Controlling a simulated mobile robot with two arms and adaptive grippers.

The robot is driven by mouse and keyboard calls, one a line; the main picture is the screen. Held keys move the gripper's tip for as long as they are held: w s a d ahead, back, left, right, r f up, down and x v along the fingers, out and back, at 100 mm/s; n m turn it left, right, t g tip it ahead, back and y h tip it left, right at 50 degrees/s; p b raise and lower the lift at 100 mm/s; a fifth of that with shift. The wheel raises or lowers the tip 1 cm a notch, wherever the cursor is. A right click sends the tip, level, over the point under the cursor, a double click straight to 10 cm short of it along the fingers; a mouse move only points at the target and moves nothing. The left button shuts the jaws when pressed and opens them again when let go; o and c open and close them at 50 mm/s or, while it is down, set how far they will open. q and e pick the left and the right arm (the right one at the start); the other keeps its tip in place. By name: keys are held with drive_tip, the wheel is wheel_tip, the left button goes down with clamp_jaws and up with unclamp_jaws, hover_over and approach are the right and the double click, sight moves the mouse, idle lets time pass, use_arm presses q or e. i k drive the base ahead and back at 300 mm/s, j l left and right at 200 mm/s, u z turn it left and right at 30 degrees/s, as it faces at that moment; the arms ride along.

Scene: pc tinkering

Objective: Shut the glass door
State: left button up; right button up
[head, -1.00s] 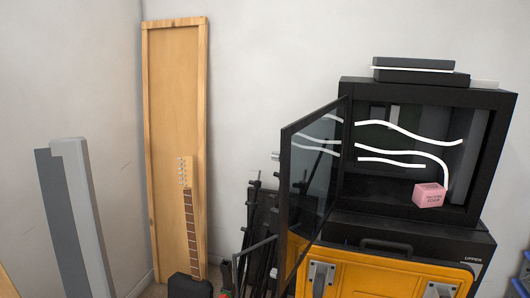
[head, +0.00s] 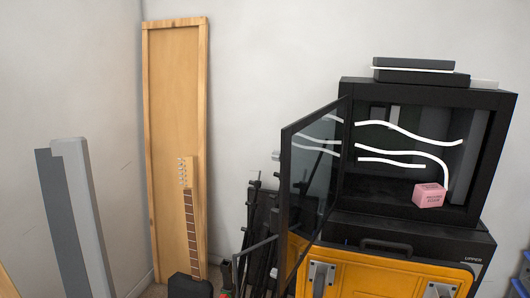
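The glass door (head: 314,176) is a dark-framed tinted pane. It stands open, swung out to the left from the left edge of the black case (head: 504,150). The case front is open, and its inside shows white curved strips and a pink box (head: 430,195) at the lower right. Neither of my grippers shows in the head view.
The case stands on a black toolbox (head: 450,238) with a yellow front (head: 385,275). Black stands or tripods (head: 254,235) crowd the floor left of the door. A guitar (head: 190,220) leans by a wooden panel (head: 172,100). Flat black boxes (head: 420,77) lie on the case.

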sight(312, 146)
drive_tip(key=i+j+z, duration=0.1)
drive_tip(key=z, duration=0.75)
drive_tip(key=i+j+z, duration=0.15)
drive_tip(key=j+z, duration=0.2)
drive_tip(key=j, duration=0.4)
drive_tip(key=j+z, duration=0.35)
drive_tip(key=j, duration=0.35)
drive_tip(key=i, duration=0.05)
